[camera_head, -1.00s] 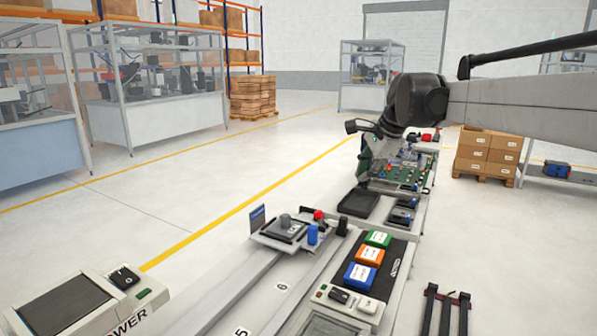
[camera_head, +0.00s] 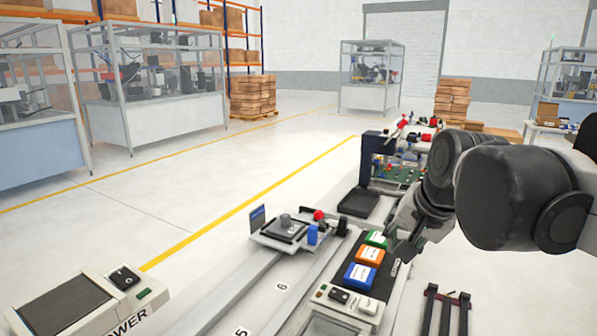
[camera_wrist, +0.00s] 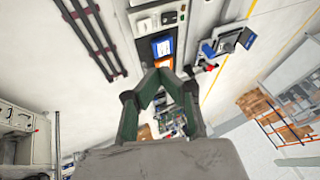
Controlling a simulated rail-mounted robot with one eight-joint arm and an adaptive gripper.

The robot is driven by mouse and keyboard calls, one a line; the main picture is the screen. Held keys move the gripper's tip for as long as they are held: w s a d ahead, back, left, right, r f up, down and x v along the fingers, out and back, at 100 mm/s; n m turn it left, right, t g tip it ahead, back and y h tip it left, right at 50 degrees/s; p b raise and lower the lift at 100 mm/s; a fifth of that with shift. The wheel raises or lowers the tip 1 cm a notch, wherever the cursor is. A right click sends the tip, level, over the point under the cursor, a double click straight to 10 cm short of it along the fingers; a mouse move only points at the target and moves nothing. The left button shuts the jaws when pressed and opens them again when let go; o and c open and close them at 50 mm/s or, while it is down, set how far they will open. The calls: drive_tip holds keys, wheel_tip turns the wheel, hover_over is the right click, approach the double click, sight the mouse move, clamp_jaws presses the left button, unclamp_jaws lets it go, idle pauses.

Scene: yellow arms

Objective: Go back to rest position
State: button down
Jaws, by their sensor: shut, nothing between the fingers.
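I cannot tell the height of the gap. In the wrist view, my gripper's green fingers (camera_wrist: 157,74) come together at the tips with nothing between them. The orange box (camera_head: 370,255) and blue box (camera_head: 360,276) sit on a black mat. The blue box also shows in the wrist view (camera_wrist: 162,46), just beyond the fingertips.
A black tray (camera_head: 358,202) and a green circuit board (camera_head: 405,174) lie farther back. A black rack (camera_head: 445,306) is at front right. Open floor lies left of the line.

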drive_tip(key=s+d+f+n+t+h, duration=0.1)
drive_tip(key=s+f+n, duration=0.4)
drive_tip(key=s+f, duration=0.5)
drive_tip(key=s, duration=0.3)
drive_tip(key=shift+s+d+f+n, duration=0.15)
drive_tip(key=shift+s+d+n, duration=0.15)
drive_tip(key=shift+s, duration=0.1)
